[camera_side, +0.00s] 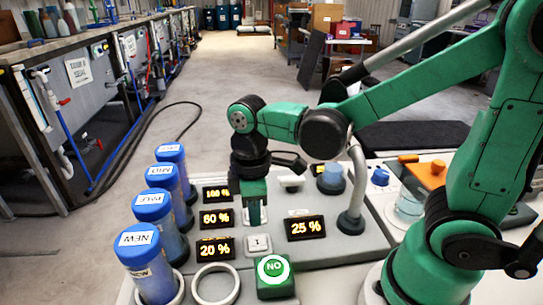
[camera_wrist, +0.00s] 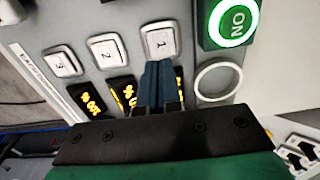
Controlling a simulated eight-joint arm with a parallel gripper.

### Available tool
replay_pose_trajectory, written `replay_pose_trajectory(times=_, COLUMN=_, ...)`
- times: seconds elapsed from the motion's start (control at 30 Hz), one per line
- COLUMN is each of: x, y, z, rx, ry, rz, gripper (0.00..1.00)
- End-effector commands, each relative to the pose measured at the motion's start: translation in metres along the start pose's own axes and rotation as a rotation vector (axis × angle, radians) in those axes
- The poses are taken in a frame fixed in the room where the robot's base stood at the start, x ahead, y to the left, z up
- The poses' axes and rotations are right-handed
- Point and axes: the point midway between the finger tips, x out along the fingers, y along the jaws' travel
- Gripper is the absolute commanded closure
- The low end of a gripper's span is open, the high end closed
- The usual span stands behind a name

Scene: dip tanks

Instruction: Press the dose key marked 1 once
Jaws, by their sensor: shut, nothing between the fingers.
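The dose key marked 1 (camera_side: 258,244) is a small pale square key on the grey panel, beside the 20 % display (camera_side: 215,248). It also shows in the wrist view (camera_wrist: 160,38), with its numeral uncovered. My gripper (camera_side: 254,223) is shut and empty, pointing down on the far side of the key in the side view. In the wrist view its dark blue fingertips (camera_wrist: 157,66) lie at the key's lower edge. I cannot tell the height of the gap. Keys 2 (camera_wrist: 108,48) and 3 (camera_wrist: 62,60) sit to the left in the wrist view.
A lit green button (camera_side: 274,270) and an empty ring (camera_side: 215,284) are near key 1. A 25 % display (camera_side: 305,228) and a curved grey post (camera_side: 352,195) stand to the right. Several blue-capped cylinders, one labelled NEW (camera_side: 150,262), line the left.

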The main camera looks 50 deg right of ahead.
Motion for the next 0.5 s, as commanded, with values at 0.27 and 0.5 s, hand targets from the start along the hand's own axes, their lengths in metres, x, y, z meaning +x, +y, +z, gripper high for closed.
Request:
replay_pose_trajectory(times=0.27, x=-0.02, y=0.0, z=0.0, rx=0.0, ry=-0.005, rz=-0.003, gripper=1.0)
replay_pose_trajectory(times=0.5, x=-0.022, y=0.0, z=0.001, rx=0.0, ry=-0.005, rz=-0.004, gripper=1.0)
